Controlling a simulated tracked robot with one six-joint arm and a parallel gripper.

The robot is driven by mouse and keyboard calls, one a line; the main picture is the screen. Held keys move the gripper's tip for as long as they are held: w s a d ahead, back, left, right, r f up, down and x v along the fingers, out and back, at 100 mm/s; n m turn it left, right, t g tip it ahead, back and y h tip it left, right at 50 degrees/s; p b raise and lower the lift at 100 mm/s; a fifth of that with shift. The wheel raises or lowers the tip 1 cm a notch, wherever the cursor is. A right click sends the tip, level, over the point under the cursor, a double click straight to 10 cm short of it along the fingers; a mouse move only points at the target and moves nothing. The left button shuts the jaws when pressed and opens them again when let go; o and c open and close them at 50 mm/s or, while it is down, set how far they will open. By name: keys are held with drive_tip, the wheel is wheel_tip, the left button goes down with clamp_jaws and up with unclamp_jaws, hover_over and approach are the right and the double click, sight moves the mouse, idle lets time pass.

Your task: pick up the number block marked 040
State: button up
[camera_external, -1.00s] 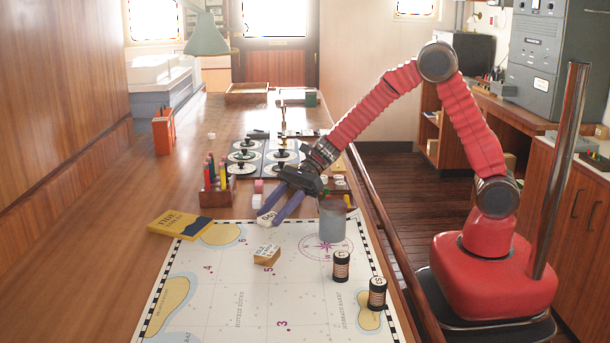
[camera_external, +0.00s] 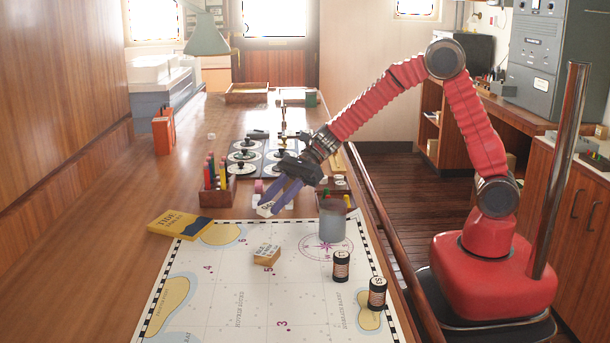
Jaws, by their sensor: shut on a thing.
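A small white number block (camera_external: 265,208) sits between the fingertips of my gripper (camera_external: 269,210), just beyond the chart's far edge. The purple fingers are shut on it and hide part of it. Its dark marking is too small to read surely. I cannot tell how far it is above the table.
The chart (camera_external: 225,290) holds a wooden block with lettering (camera_external: 266,255), a grey cup (camera_external: 332,222) and two dark cylinders (camera_external: 341,266) (camera_external: 377,293). A yellow book (camera_external: 180,224) lies left. A pencil rack (camera_external: 217,196) and dark panel with round dials (camera_external: 243,155) stand behind.

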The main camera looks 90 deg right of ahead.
wheel_tip(320, 180, up, 7)
drive_tip(key=shift+f, duration=0.1)
